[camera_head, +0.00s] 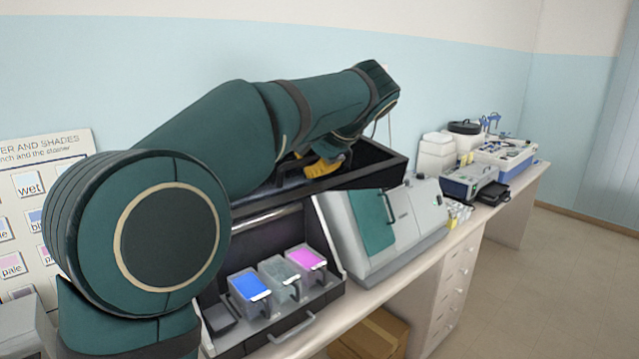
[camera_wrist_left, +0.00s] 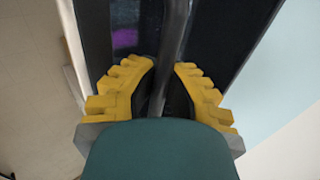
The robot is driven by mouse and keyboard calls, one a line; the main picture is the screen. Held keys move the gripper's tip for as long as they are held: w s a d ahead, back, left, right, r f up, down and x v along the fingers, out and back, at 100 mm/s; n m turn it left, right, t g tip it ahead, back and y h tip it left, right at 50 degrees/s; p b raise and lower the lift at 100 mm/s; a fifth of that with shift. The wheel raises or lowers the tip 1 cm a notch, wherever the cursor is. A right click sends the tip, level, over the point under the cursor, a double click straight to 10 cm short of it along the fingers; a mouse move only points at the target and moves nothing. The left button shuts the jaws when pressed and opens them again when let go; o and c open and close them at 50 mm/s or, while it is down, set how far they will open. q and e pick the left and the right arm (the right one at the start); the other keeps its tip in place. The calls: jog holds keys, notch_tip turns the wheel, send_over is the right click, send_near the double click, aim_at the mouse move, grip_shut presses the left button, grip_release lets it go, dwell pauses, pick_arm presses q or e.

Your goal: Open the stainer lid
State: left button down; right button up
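The stainer's dark lid (camera_head: 384,174) stands raised above the stainer's front, partly hidden by my left arm in the head view. Beneath it the stainer tray holds a blue pot (camera_head: 249,286), a grey pot (camera_head: 280,273) and a magenta pot (camera_head: 306,258). My left gripper (camera_head: 325,164), with yellow fingers, is at the lid. In the left wrist view the dark bar of the lid handle (camera_wrist_left: 176,35) runs between its fingers (camera_wrist_left: 166,70), which are closed in on both sides of it. My right gripper is not in view.
A grey machine with a green door (camera_head: 372,222) stands right beside the stainer. Farther along the bench are white containers (camera_head: 436,152) and other instruments (camera_head: 468,182). A poster (camera_head: 25,220) is at the left. A cardboard box (camera_head: 378,335) sits below the bench.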

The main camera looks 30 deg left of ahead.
pick_arm(q)
jog(key=shift+w+a+r+h, duration=0.1)
jog(key=shift+r+h, duration=0.05)
jog(key=shift+r, duration=0.3)
jog(key=shift+w+a+r+h, duration=0.1)
jog(key=shift+r+h, duration=0.05)
jog(key=shift+r, duration=0.25)
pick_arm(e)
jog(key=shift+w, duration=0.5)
pick_arm(q)
jog(key=c, duration=1)
grip_release()
jog(key=shift+d, duration=0.2)
jog(key=shift+a, duration=0.1)
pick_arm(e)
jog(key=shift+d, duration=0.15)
pick_arm(q)
jog(key=v, duration=1.2)
